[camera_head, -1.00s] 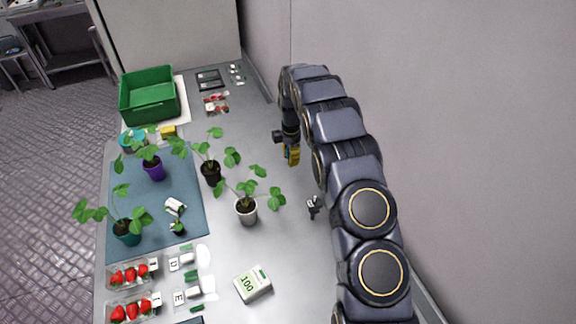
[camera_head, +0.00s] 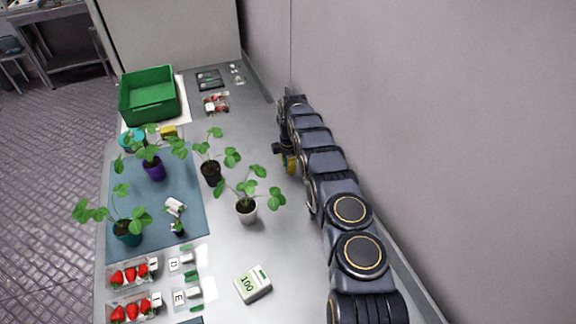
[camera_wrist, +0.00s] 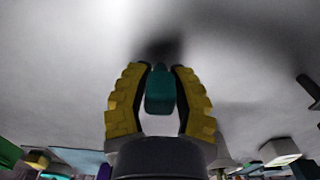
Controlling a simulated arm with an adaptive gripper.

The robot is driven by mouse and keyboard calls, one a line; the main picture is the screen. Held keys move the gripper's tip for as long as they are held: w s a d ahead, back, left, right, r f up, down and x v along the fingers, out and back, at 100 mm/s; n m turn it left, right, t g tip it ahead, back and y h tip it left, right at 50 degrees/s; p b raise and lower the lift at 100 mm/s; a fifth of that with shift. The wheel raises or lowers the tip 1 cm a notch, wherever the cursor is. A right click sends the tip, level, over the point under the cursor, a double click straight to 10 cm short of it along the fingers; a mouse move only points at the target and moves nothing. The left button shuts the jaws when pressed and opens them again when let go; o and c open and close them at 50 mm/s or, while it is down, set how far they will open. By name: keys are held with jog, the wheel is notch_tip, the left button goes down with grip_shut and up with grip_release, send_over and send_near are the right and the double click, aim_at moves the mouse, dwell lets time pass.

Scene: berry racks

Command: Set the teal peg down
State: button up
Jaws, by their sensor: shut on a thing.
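The teal peg (camera_wrist: 160,92) is between the two yellow ribbed fingers of my gripper (camera_wrist: 160,72) in the wrist view. The gripper is shut on it. A dark shadow lies on the pale grey surface just beyond the peg's tip, so the peg is close to that surface; I cannot tell if it touches. In the head view my gripper (camera_head: 289,164) is low over the grey tabletop (camera_head: 262,128), right of the potted plants and near the wall. The peg cannot be made out in the head view.
Potted plants stand left of my gripper, the nearest in a white pot (camera_head: 246,210) and a black pot (camera_head: 211,173). A green crate (camera_head: 150,112) is at the back left, a box marked 100 (camera_head: 253,284) at the front. Tabletop between the plants and my arm is clear.

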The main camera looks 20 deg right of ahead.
jog(key=shift+f, duration=0.2)
jog(key=shift+f, duration=0.15)
jog(key=o, duration=0.7)
jog(key=shift+o, duration=0.2)
